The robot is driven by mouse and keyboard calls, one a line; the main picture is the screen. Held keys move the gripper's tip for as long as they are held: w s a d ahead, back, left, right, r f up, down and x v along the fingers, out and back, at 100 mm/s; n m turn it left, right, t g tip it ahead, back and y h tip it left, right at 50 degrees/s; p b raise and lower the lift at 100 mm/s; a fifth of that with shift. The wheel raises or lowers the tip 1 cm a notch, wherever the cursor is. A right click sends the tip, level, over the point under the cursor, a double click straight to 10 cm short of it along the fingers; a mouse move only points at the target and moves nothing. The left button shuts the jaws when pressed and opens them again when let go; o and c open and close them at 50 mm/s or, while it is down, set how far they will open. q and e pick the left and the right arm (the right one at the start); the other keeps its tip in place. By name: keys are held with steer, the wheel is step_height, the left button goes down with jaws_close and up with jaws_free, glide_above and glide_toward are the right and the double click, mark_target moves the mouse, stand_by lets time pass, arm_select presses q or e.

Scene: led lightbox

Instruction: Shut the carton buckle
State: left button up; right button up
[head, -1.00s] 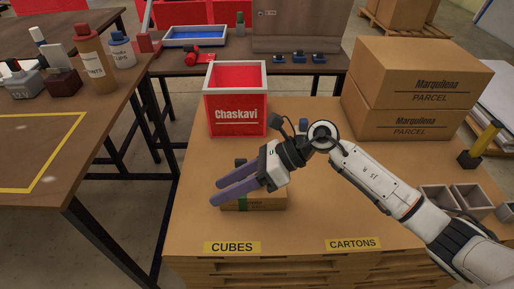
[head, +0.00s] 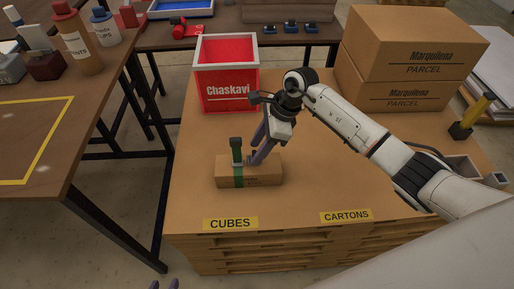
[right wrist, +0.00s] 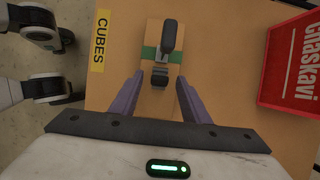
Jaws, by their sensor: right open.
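A small brown carton (head: 262,170) lies on the pallet-stack top, with a green strap (head: 238,175) around it. The buckle's dark lever (head: 236,146) stands up from the strap. In the right wrist view the lever (right wrist: 170,37) shows above a dark buckle base (right wrist: 160,77). My right gripper (head: 255,157) is open, its purple fingers pointing down at the carton just right of the lever. In the wrist view its fingertips (right wrist: 159,76) lie on either side of the buckle base, contact unclear.
A red Chaskavi box (head: 228,105) stands behind the carton. Two stacked Marquilena parcels (head: 405,95) are at the back right. CUBES (head: 230,223) and CARTONS (head: 345,216) labels mark the front edge. The surface around the carton's front is clear.

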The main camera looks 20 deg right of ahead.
steer(key=shift+a+f, duration=0.15)
steer(key=shift+f, duration=0.2)
